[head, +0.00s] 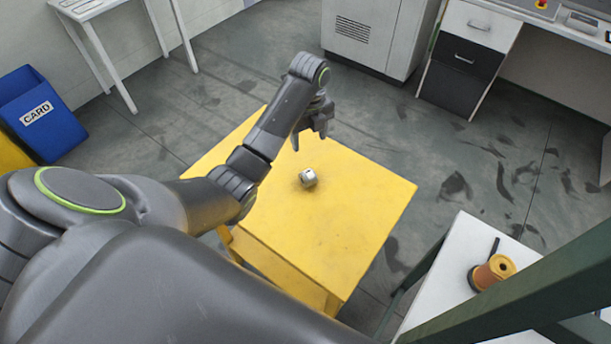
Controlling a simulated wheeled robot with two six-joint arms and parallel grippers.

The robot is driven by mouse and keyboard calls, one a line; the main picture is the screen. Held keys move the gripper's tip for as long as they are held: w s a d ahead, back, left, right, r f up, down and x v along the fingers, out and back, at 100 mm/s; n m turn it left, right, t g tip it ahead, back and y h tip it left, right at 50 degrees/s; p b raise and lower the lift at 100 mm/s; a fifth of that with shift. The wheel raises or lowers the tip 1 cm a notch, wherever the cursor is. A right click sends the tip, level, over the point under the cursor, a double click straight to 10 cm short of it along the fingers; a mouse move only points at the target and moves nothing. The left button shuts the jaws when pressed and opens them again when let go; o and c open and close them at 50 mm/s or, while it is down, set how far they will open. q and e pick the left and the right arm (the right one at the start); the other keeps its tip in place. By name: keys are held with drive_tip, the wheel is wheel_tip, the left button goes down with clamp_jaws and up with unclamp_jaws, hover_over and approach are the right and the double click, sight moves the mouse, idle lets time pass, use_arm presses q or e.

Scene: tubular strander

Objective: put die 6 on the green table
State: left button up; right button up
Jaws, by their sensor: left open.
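A small silvery die (308,178) lies on the yellow table (345,225), near its middle. Any number on it is too small to read. My left gripper (310,139) is above the far part of the yellow table, a little beyond the die in the picture. It is open and apart from the die, with its fingers pointing down. My right gripper is not in view. No green table top shows; only a dark green frame bar (530,285) crosses the lower right.
A white table (455,270) at the lower right holds an orange spool (491,271) and a small dark rod. A blue bin (40,115) marked CARD stands at the left. A white cabinet (375,35) and drawers (468,55) stand at the back.

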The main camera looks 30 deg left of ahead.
use_arm(q)
drive_tip(key=b, duration=0.4)
hover_over(308, 173)
wheel_tip(308, 173, down, 5)
wheel_tip(308, 173, down, 5)
drive_tip(key=shift+d+f+p, duration=0.1)
drive_tip(key=shift+p, duration=0.8)
drive_tip(key=shift+f, duration=0.8)
drive_tip(key=shift+f+p, duration=0.6)
drive_tip(key=shift+f, duration=1.7)
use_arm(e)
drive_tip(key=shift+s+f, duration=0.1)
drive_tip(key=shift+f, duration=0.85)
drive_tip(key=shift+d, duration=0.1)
use_arm(q)
drive_tip(key=shift+c, duration=1)
drive_tip(key=shift+r, duration=0.1)
clamp_jaws()
